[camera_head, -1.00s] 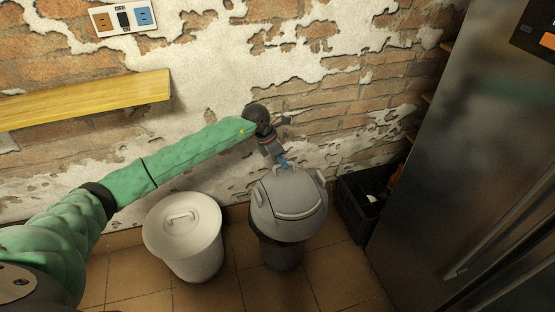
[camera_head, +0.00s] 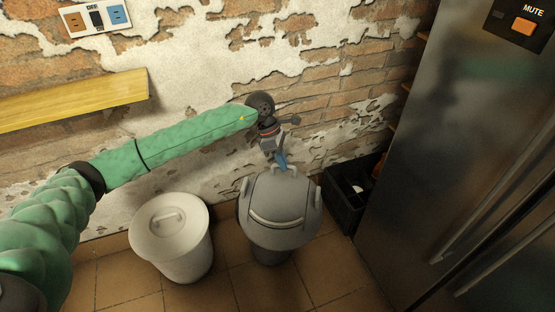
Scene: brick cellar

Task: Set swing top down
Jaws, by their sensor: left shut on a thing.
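The swing top (camera_head: 280,192) is a grey dome-shaped lid with a pale curved edge across its front. It is over a dark grey round bin (camera_head: 270,256), hiding the bin's rim. I cannot tell whether it rests on the rim or hangs just above it. My left gripper (camera_head: 281,160), with blue fingertips, is shut on the top back part of the swing top. My right gripper is not in view.
A white lidded bin (camera_head: 172,250) stands to the left on the tiled floor. A black crate (camera_head: 345,210) is at the right by the wall, beside a large metal fridge (camera_head: 450,160). A yellow wooden shelf (camera_head: 75,98) juts from the brick wall.

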